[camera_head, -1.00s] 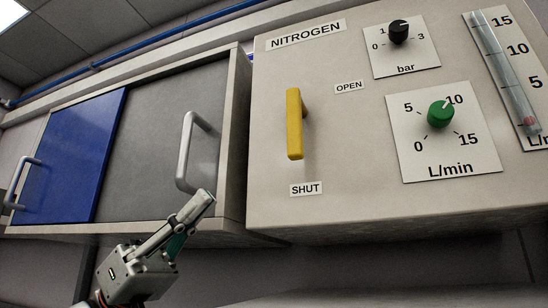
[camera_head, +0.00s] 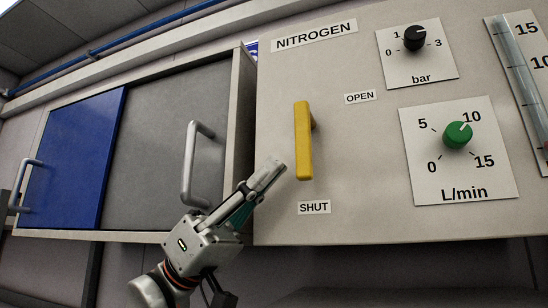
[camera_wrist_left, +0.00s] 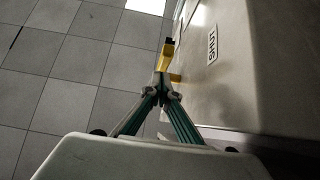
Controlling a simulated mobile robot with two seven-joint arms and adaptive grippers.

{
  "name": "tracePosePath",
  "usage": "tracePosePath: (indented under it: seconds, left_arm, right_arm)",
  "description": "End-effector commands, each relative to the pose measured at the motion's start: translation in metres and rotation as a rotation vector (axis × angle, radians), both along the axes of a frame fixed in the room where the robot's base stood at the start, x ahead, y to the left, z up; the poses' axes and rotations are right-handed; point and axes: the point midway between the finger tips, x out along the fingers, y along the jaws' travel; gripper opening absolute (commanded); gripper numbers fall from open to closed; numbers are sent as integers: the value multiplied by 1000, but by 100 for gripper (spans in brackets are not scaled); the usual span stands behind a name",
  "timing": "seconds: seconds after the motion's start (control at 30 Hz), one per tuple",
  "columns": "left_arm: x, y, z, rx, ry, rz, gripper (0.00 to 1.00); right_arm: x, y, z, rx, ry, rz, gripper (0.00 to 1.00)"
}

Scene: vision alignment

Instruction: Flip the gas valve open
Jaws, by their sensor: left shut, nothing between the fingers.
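The yellow valve lever (camera_head: 303,142) stands out from the grey nitrogen panel (camera_head: 365,205) in the head view. It hangs nearly vertical, its lower end just above the SHUT label (camera_head: 314,208); the OPEN label (camera_head: 360,97) is up and to its right. My left gripper (camera_head: 272,172) is shut and empty, its tip just left of the lever's lower end. In the left wrist view the lever (camera_wrist_left: 167,52) shows just beyond the closed fingertips (camera_wrist_left: 161,88); I cannot tell whether they touch. My right gripper is out of view.
A black bar knob (camera_head: 414,38) and a green L/min knob (camera_head: 457,135) sit right of the lever, with a flow tube (camera_head: 517,75) at the far right. Left is a cabinet with a blue door (camera_head: 75,160), a grey door (camera_head: 160,140) and protruding handles (camera_head: 190,165).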

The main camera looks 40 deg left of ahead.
Motion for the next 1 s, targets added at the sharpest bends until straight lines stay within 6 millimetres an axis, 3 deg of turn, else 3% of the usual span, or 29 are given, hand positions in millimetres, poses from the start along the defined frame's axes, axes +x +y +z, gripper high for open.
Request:
tracePosePath:
  seconds: [0.2,1.0]
  left_arm:
    - [3,-12,0,0,1,-1,0]
    - [4,-19,-4,0,1,-2,0]
  right_arm:
    - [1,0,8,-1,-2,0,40]
    - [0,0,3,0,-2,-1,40]
